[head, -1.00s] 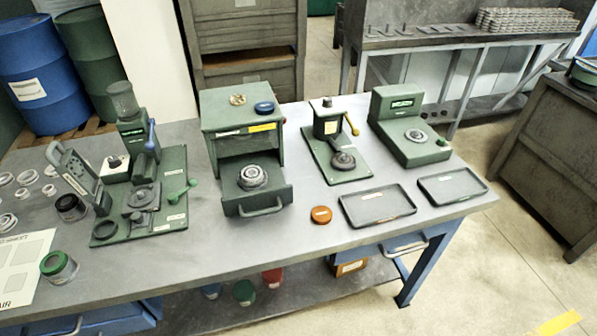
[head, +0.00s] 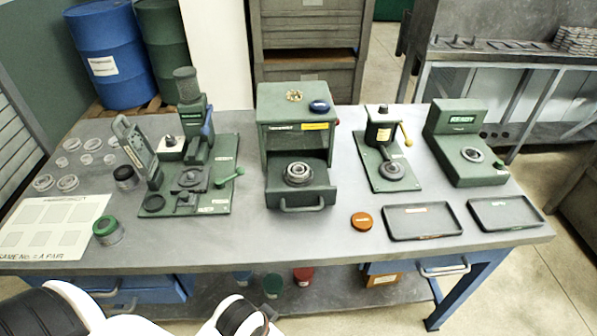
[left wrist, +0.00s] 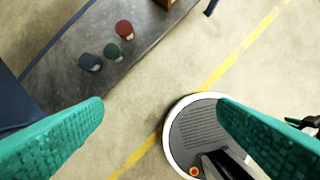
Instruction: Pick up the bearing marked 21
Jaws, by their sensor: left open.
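Several bearing rings (head: 68,183) lie at the left end of the workbench in the head view. Their markings are too small to read, so I cannot tell which one is marked 21. Another bearing (head: 298,172) sits in the pulled-out tray of the middle green machine (head: 297,130). My left gripper (left wrist: 160,104) shows in the left wrist view as two teal fingers, spread wide with nothing between them. It is above the floor, away from the bearings. My right gripper is not in view.
The grey workbench (head: 260,235) carries a green press (head: 190,150), a yellow-handled tool (head: 385,155), a right-hand green machine (head: 465,145), two dark trays (head: 423,222), an orange disc (head: 361,221), a green-lidded jar (head: 107,230) and a white sheet (head: 50,225). Front bench space is clear.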

